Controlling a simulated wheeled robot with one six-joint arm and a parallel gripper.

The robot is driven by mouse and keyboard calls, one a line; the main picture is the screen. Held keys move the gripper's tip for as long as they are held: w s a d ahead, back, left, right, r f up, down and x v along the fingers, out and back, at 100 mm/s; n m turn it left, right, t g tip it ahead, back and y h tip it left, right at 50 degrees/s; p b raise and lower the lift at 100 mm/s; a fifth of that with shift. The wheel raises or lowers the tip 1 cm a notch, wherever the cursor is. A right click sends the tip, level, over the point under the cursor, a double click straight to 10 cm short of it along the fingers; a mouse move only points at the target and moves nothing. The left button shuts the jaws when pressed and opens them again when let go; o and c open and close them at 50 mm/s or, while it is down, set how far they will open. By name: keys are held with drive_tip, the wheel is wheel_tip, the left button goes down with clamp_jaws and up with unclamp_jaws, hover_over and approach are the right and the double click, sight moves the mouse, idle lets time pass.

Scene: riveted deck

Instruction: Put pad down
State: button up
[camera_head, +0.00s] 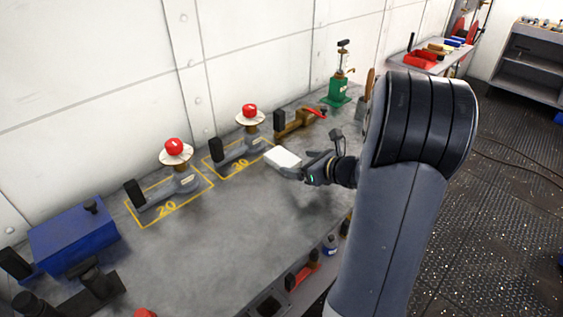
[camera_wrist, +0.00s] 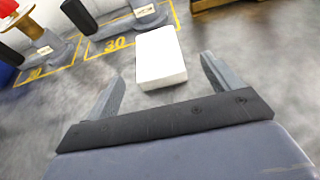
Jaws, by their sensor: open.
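The pad is a white block (camera_head: 283,157) on the grey bench top (camera_head: 250,230), close to the yellow frame marked 30. In the wrist view the white pad (camera_wrist: 160,60) shows between and just ahead of the two grey fingers of my gripper (camera_wrist: 162,72). The fingers are spread, with a visible gap on each side of the pad. In the head view my gripper (camera_head: 301,172) is low over the bench at the pad's right end. I cannot tell whether the pad's underside rests fully flat.
Two fixtures with red knobs (camera_head: 174,147) (camera_head: 250,111) stand at the frames marked 20 and 30. A brown clamp with a red handle (camera_head: 300,122) and a green stand (camera_head: 337,90) are behind. A blue box (camera_head: 72,240) sits left. The bench front-centre is clear.

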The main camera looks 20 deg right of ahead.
sight(288, 160)
drive_tip(key=x, duration=0.5)
drive_tip(key=shift+w+a, duration=0.25)
drive_tip(key=shift+w, duration=0.05)
drive_tip(key=shift+c, duration=0.2)
drive_tip(key=c, duration=1.1)
wheel_tip(288, 160, up, 10)
drive_tip(key=shift+p, duration=1.05)
drive_tip(key=shift+m+h, duration=0.4)
drive_tip(key=a+f+p, duration=0.1)
drive_tip(key=a, duration=0.3)
drive_tip(key=s+a+f+p, duration=0.1)
drive_tip(key=a+p, duration=0.1)
drive_tip(key=a, duration=0.1)
drive_tip(key=s+a+f+p, duration=0.1)
drive_tip(key=a+p, duration=0.1)
drive_tip(key=a, duration=0.2)
drive_tip(key=shift+s+a+f, duration=0.2)
drive_tip(key=shift+a, duration=0.15)
drive_tip(key=shift+s+a+f, duration=0.35)
drive_tip(key=shift+a+f, duration=0.05)
